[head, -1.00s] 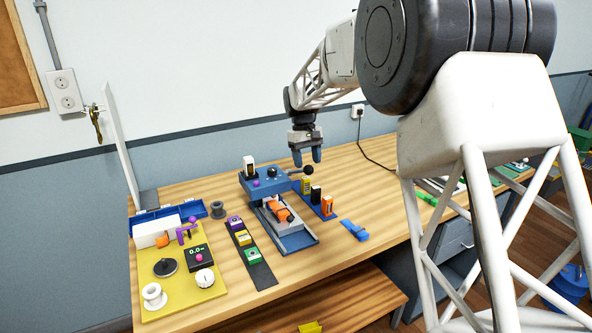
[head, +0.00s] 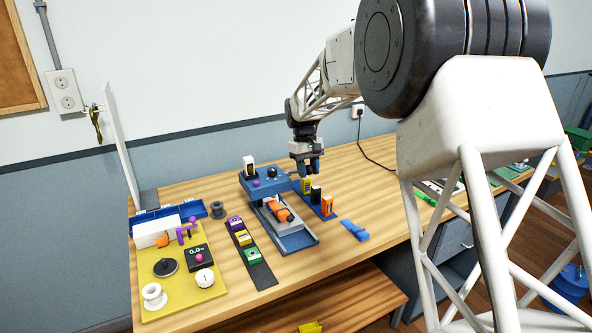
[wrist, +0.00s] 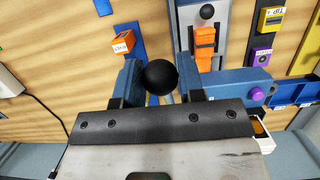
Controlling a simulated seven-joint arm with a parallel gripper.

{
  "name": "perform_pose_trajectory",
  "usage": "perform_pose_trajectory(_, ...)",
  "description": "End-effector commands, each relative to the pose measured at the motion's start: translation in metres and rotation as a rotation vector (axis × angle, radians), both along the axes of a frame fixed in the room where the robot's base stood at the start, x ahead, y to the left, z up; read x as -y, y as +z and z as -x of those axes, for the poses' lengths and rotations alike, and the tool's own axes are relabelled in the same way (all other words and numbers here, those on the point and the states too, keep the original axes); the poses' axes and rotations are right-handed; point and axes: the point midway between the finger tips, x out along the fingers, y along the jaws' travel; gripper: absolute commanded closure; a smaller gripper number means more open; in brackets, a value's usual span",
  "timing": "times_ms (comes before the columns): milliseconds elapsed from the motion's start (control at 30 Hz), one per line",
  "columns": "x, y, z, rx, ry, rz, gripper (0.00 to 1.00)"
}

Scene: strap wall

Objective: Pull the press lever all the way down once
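The press (head: 266,184) is a blue unit on the workbench with a round black knob on its top. Its lever ends in a black ball (wrist: 160,77), which sits between my fingers in the wrist view. In the head view my gripper (head: 308,170) is behind and right of the press and hides the ball.
A blue rail (head: 318,200) with yellow, black and orange blocks lies just right of the press. A grey slide with an orange part (head: 283,214) is in front. A dark strip (head: 262,275) with several blocks and a yellow board (head: 212,290) lie left.

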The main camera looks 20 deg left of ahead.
Motion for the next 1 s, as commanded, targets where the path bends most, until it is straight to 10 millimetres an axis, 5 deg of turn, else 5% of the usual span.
perform_pose_trajectory(1000, 0.007, -0.022, 0.007, -0.001, 0.0, 0.001, 0.77)
